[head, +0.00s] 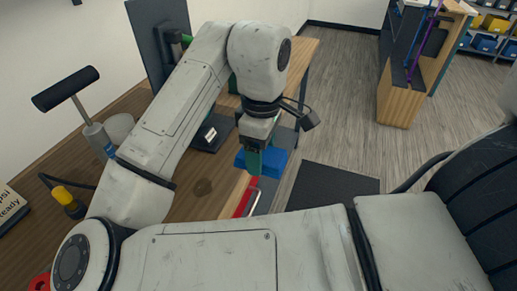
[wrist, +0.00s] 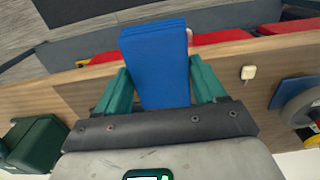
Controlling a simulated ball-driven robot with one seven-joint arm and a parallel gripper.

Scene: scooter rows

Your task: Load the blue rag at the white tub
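The blue rag (head: 272,163) is a flat blue folded block, seen in the wrist view (wrist: 156,65) between the two green fingers. My gripper (head: 254,160) has its fingers against the rag's two sides, and in the wrist view the gripper (wrist: 160,90) appears shut on it. The rag is out at the far side of the wooden bench's edge, above a red item. A white round vessel (head: 119,128), which may be the white tub, stands on the bench at left, partly hidden behind my arm. Its inside cannot be seen.
The wooden bench (head: 140,103) runs along the left wall. A black-handled grey tool (head: 65,88), a yellow-ended item (head: 66,198) and a dark upright panel (head: 155,35) stand on it. A dark mat (head: 333,186) lies on the floor. A wooden unit (head: 398,100) stands at the back right.

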